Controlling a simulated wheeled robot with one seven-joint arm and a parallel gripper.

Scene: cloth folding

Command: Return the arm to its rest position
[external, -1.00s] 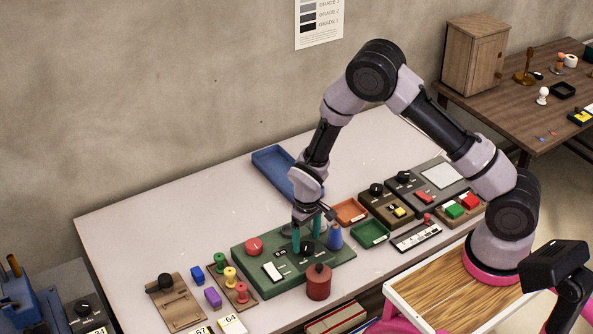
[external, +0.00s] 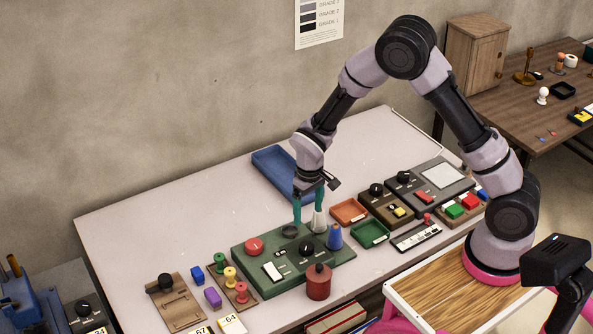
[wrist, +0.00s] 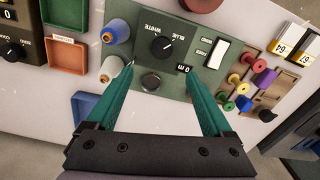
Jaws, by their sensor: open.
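My gripper (external: 308,207) hangs from my bent arm above the back edge of a green control panel (external: 285,262). Its two teal fingers are apart with nothing between them. In the wrist view my gripper (wrist: 165,92) also shows open, its fingers reaching over the green panel (wrist: 178,85). The panel carries a black knob (external: 306,249), a red button (external: 254,245) and a white switch (external: 273,271). A white cone (external: 318,222) and a blue cone (external: 335,238) stand at its right end. One fingertip overlaps the white cone in view; I cannot tell whether they touch.
A blue tray (external: 277,170) lies behind the panel. Orange (external: 350,203) and green (external: 384,239) trays lie to the right. A red pot (external: 318,283) stands in front. Colored spools (external: 231,276) are at the left. The table's back left (external: 170,220) is clear.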

